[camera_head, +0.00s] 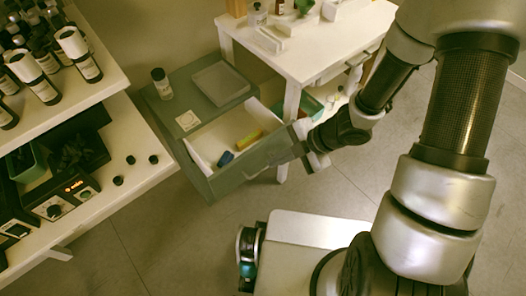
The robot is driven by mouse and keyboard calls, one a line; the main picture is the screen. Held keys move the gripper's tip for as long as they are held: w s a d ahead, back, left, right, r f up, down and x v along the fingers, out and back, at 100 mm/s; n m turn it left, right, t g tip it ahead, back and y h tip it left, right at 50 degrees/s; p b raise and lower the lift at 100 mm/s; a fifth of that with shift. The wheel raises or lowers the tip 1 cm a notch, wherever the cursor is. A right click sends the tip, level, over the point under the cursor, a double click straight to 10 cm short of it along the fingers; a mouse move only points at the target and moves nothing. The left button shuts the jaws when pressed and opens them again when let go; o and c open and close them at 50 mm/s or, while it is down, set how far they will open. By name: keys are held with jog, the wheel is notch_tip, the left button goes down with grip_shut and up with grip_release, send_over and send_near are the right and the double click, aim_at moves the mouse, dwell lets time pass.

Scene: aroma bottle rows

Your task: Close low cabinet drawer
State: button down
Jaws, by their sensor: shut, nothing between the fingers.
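A low grey-green cabinet (206,82) stands on the floor in the middle of the view. Its drawer (232,167) is pulled out toward me, with a white inside. A small blue item (225,158) and a yellow-green item (248,140) lie in the drawer. My gripper (307,150) is shut and empty at the right end of the drawer front. I cannot tell whether it touches the drawer. My wrist and gripper hide part of the drawer's right corner.
A dark bottle (161,84), a white card (188,121) and a shallow tray (220,82) are on the cabinet top. A white table (314,58) stands close behind on the right. White shelves (113,205) with bottles and devices stand left. The floor before the drawer is clear.

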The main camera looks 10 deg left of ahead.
jog(key=b, duration=0.5)
send_near(239, 165)
notch_tip(239, 165, down, 4)
jog(key=s, duration=0.3)
jog(key=w+a, duration=0.2)
jog(key=shift+w+r, duration=0.15)
jog(key=shift+w, duration=0.15)
jog(key=shift+w+a, duration=0.25)
jog(key=shift+w, duration=0.05)
jog(key=shift+p, duration=0.3)
